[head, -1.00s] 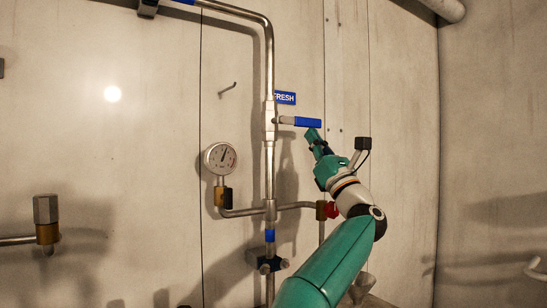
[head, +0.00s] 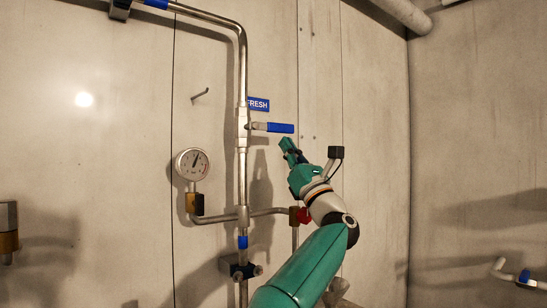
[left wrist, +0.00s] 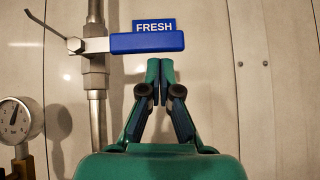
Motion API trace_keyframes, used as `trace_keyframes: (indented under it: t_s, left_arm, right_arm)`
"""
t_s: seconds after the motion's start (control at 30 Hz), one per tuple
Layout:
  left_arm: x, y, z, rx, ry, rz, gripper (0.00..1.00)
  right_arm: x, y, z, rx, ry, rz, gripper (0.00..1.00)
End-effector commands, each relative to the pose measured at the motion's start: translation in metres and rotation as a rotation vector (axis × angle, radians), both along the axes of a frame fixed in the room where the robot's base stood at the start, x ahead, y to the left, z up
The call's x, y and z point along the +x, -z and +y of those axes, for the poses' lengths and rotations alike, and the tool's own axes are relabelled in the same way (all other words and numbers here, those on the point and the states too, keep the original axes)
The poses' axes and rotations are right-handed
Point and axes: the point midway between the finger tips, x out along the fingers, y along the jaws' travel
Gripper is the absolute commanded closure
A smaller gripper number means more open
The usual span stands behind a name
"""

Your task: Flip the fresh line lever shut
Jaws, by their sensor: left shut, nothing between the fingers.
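The fresh line lever has a blue handle (head: 281,128) that points right, level, across the upright pipe (head: 243,165). A blue FRESH label (head: 258,104) is on the wall just above it. In the left wrist view the blue handle (left wrist: 147,42) crosses the pipe just below the FRESH label (left wrist: 154,26). My left gripper (head: 288,143) is just below the handle's right end in the head view. In the left wrist view its fingertips (left wrist: 160,63) are together and empty, appearing just under the handle; I cannot tell whether they touch it. My right gripper is not in view.
A round gauge (head: 192,164) stands left of the pipe on a side branch. A red fitting (head: 304,215) sits on the right branch, behind my arm. A hook (head: 200,95) sticks out of the wall. The wall right of the handle is clear.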

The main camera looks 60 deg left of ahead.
Motion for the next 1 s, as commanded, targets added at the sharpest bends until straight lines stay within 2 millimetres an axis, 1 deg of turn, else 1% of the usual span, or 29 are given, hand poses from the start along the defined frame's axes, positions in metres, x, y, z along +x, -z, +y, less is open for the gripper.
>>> trace_keyframes:
  t_s: [0.03,0.23,0.33,0.5,0.63,0.8,1.0]
  left_arm:
    - [0.000,0.013,0.000,-0.001,0.001,0.000,1.00]
    - [0.000,0.045,0.000,-0.004,0.002,0.001,1.00]
    - [0.005,0.060,-0.020,-0.004,0.007,0.003,1.00]
    - [0.011,0.083,-0.045,-0.005,0.005,0.003,1.00]
    - [0.014,0.095,-0.058,-0.005,0.005,0.003,1.00]
    - [0.016,0.102,-0.067,-0.005,0.003,0.001,1.00]
    - [0.017,0.103,-0.069,-0.005,0.004,0.000,1.00]
  right_arm:
    - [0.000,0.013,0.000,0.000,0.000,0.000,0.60]
    - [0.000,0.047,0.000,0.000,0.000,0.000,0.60]
    - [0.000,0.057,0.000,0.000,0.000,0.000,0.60]
    - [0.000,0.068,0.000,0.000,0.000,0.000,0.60]
    - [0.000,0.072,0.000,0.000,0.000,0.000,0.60]
    - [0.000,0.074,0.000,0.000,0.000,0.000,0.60]
    - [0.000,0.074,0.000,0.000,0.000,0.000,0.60]
